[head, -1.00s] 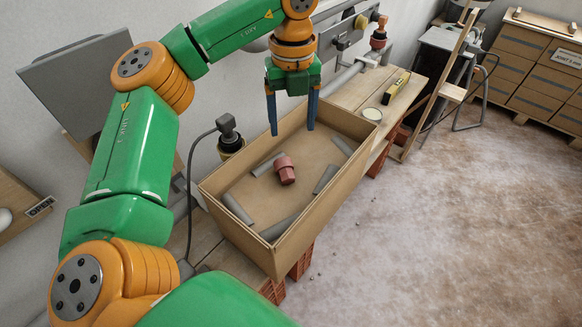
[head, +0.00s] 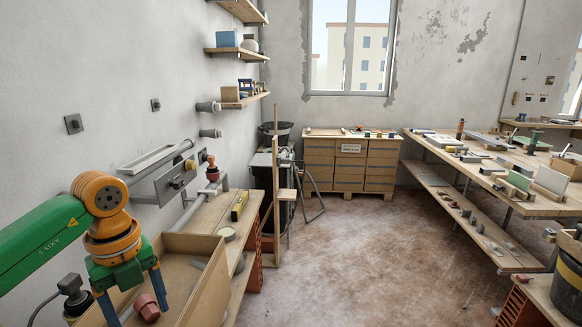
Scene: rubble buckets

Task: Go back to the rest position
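My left gripper (head: 132,295) hangs fingers-down over the open wooden box (head: 205,290) at the lower left of the head view. Its two blue fingers are spread apart with nothing between them. A reddish-brown cup-shaped piece (head: 147,307) lies in the box, just beside the right finger in the picture. Grey pieces also lie in the box, mostly cut off or hidden. My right gripper is out of the picture.
The box stands on a plank bench (head: 215,212) along the left wall. A wooden ladder-like frame (head: 278,190) stands past it. A long workbench (head: 500,175) with tools is at the right, and a dark bucket (head: 568,280) at the lower right. The floor (head: 370,250) between is clear.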

